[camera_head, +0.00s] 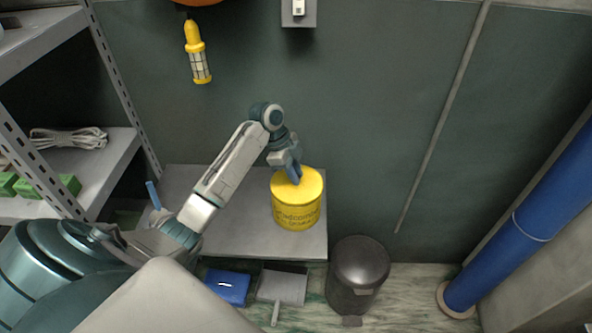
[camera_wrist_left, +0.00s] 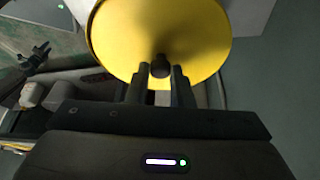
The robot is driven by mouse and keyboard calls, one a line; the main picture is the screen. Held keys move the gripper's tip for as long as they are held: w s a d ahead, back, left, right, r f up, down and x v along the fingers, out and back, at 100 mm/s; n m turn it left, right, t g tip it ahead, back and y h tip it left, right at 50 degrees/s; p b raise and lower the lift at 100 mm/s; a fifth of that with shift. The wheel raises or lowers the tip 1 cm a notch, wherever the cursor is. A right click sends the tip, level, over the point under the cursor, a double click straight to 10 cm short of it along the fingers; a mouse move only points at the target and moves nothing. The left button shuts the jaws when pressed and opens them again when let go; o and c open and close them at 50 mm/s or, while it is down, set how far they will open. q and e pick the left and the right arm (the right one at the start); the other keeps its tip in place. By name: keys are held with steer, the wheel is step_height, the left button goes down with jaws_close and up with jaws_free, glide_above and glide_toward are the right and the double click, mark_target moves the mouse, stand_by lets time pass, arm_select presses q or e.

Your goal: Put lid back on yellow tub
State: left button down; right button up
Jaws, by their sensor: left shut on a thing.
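A yellow tub (camera_head: 297,215) with dark lettering stands upright on a grey bench, near its right end. Its yellow lid (camera_head: 309,184) is on top of the tub; I cannot tell whether it is fully seated. My left gripper (camera_head: 295,178) comes down from above at the lid's upper left part. In the left wrist view the lid (camera_wrist_left: 190,35) fills the top, and my left gripper (camera_wrist_left: 160,72) is shut on its dark knob (camera_wrist_left: 160,62). The knob is hidden behind the fingers in the head view. My right gripper is not in view.
The grey bench (camera_head: 245,225) is clear left of the tub. A metal shelf (camera_head: 85,165) with cable and green boxes stands at the left. A yellow lamp (camera_head: 198,55) hangs on the wall.

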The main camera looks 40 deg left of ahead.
arm_select(q)
steer(key=shift+s+d, duration=0.1)
steer(key=shift+s, duration=0.1)
steer(key=shift+s+p, duration=0.1)
steer(key=shift+p, duration=0.25)
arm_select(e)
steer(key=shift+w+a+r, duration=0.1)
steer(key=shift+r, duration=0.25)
arm_select(q)
steer(key=shift+s+d, duration=0.15)
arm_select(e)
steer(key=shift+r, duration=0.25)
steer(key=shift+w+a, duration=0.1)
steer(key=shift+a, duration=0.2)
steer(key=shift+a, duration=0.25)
arm_select(q)
steer(key=shift+p, duration=0.4)
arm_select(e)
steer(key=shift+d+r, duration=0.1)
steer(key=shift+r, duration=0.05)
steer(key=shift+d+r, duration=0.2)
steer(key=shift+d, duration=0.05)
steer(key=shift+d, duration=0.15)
